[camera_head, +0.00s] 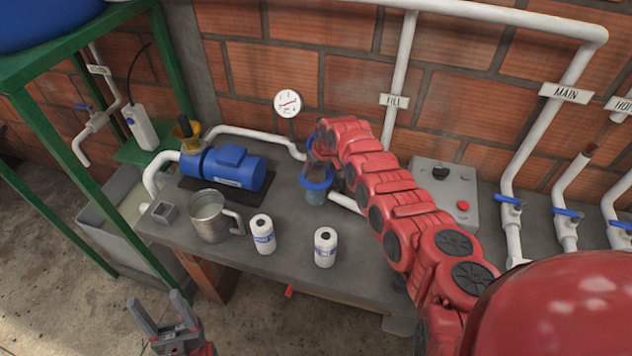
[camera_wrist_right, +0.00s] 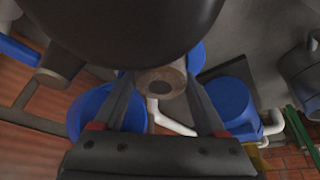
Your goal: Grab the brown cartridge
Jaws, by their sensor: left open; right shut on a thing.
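The brown cartridge (camera_wrist_right: 150,76) shows its round end with a dark centre hole between the fingers of my right gripper (camera_wrist_right: 160,82) in the right wrist view. The gripper is shut on it. Blue parts of the filter housing show around the fingers. In the head view the housing (camera_head: 316,190), a blue collar over a clear bowl, stands at the back of the bench. My red right arm reaches over it and hides the right fingertips and most of the cartridge. I cannot tell how deep the cartridge sits. My left gripper (camera_head: 159,303) is open and empty, low in front of the bench.
A grey control box (camera_head: 447,190) and white pipes stand right of my arm.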

